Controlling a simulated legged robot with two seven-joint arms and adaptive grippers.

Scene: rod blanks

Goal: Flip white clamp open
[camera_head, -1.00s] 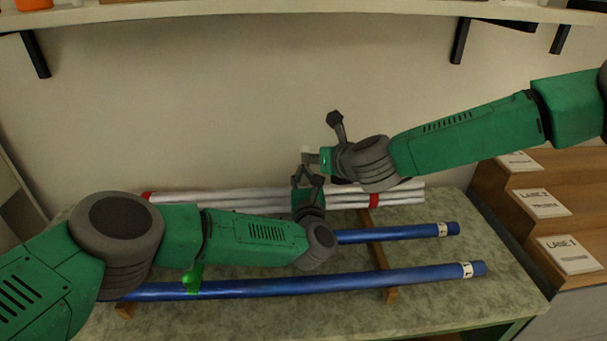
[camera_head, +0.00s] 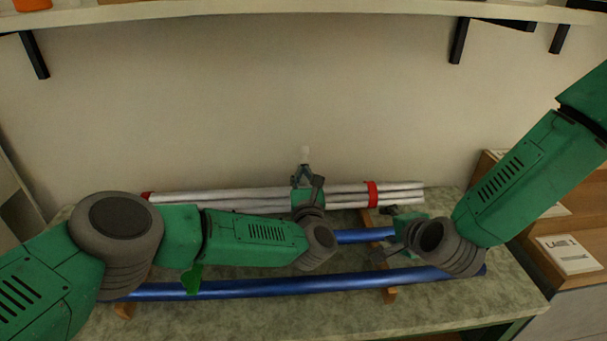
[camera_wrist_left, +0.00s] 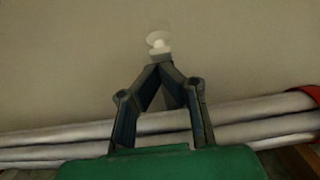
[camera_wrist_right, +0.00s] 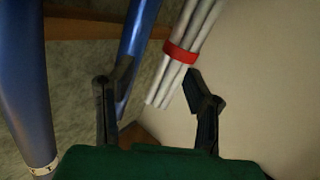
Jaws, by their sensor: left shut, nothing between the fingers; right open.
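The white clamp (camera_head: 304,151) shows as a small pale knob above the bundle of white rods. In the left wrist view the white clamp (camera_wrist_left: 158,41) stands just beyond my fingertips, against the wall; its lower part is hidden. My left gripper (camera_head: 303,168) is shut and empty, its tips meeting right below the knob; whether they touch it I cannot tell. It also shows in the left wrist view (camera_wrist_left: 160,68). My right gripper (camera_wrist_right: 158,78) is open and empty. In the head view it is at the right, over the blue rods, apart from the clamp.
White rods (camera_head: 240,196) lie along the wall, bound with red bands (camera_head: 371,194). Blue rods (camera_head: 240,290) lie in front on wooden bars (camera_head: 389,295); a green clamp (camera_head: 192,279) sits on the front one. Wooden steps with label cards (camera_head: 568,254) stand at right. A shelf (camera_head: 240,10) runs above.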

